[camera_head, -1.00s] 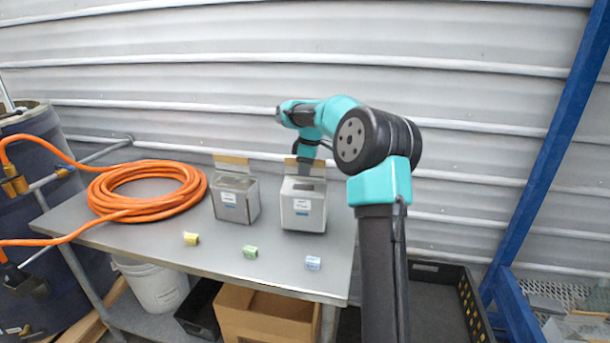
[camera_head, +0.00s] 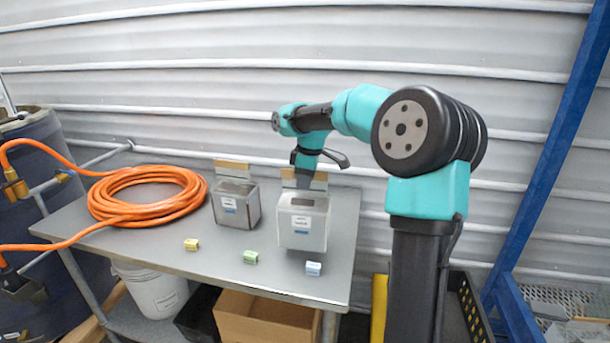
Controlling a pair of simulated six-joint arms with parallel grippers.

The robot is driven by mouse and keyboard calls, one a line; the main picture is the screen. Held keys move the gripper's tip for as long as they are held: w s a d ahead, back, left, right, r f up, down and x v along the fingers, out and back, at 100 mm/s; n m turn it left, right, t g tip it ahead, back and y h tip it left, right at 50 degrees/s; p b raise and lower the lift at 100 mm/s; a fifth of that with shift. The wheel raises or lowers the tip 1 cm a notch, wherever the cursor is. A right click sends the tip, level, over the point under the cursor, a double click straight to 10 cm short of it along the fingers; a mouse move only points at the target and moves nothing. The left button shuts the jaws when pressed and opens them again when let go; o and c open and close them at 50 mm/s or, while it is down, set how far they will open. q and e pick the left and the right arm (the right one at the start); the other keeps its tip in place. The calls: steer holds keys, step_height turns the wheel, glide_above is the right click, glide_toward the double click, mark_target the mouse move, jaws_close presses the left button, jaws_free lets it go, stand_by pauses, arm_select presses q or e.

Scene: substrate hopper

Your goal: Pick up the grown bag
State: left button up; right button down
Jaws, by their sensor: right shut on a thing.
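Two grey, box-like bags with white labels and brown top strips are on the grey table (camera_head: 130,250). The label text is too small to read. The bag on the right (camera_head: 302,232) is at the right gripper (camera_head: 304,184), which comes down behind its top edge and is shut on it. The left gripper is not in view.
Small yellow (camera_head: 191,244), green (camera_head: 250,257) and blue (camera_head: 313,268) blocks lie along the table's front. A coiled orange hose (camera_head: 150,210) covers the left side. A corrugated wall (camera_head: 200,90) stands behind. A blue frame (camera_head: 550,150) rises at right.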

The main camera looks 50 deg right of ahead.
steer(key=s+a, duration=0.2)
steer(key=a, duration=0.1)
steer(key=s+a, duration=0.1)
steer(key=s, duration=0.1)
steer(key=shift+a+r, duration=0.2)
steer(key=shift+r, duration=0.15)
stand_by(0.6)
